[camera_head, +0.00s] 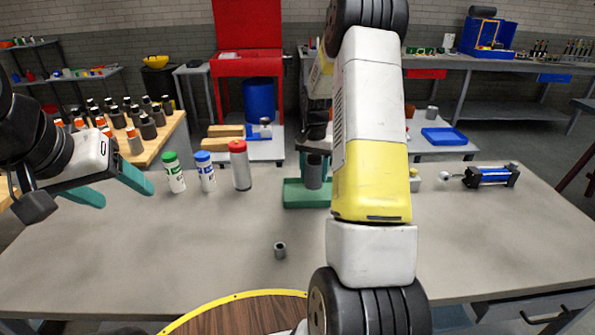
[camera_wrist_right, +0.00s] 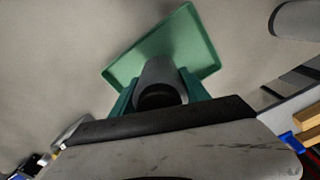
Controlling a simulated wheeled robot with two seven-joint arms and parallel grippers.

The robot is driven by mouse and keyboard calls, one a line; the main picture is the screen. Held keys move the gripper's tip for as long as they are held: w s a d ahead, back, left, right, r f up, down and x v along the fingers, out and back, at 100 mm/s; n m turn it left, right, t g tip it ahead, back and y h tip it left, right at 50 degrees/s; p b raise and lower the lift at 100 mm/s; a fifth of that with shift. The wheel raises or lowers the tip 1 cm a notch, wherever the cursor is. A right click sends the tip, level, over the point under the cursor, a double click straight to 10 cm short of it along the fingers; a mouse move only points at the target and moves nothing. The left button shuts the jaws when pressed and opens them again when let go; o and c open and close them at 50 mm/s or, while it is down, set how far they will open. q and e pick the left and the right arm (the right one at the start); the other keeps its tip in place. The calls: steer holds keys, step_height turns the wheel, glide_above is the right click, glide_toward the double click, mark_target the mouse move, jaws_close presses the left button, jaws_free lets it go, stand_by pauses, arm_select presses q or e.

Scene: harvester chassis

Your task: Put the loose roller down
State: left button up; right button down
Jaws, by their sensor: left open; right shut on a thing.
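A dark grey cylindrical roller (camera_head: 314,172) hangs upright in my right gripper (camera_head: 314,157), at the middle of the bench. In the right wrist view the roller (camera_wrist_right: 158,76) sits between the two teal fingers of my right gripper (camera_wrist_right: 160,98), which is shut on it. A green tray (camera_head: 296,197) lies under the roller; it also shows in the right wrist view (camera_wrist_right: 188,40). I cannot tell whether the roller touches the tray. My left gripper (camera_head: 112,187) is open and empty over the bench's left side. My right arm hides the tray's right part.
White bottles with green (camera_head: 175,172) and blue (camera_head: 205,172) caps and a grey, red-capped bottle (camera_head: 240,166) stand left of the tray. A blue cylinder unit (camera_head: 490,176) lies right. The bench (camera_head: 190,245) is clear at front left.

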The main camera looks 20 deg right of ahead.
mark_target(314, 181)
steer(key=shift+w+f, duration=0.1)
steer(key=shift+f, duration=1.65)
steer(key=shift+f, duration=0.15)
steer(key=c, duration=0.6)
jaws_free()
steer(key=shift+o, duration=0.2)
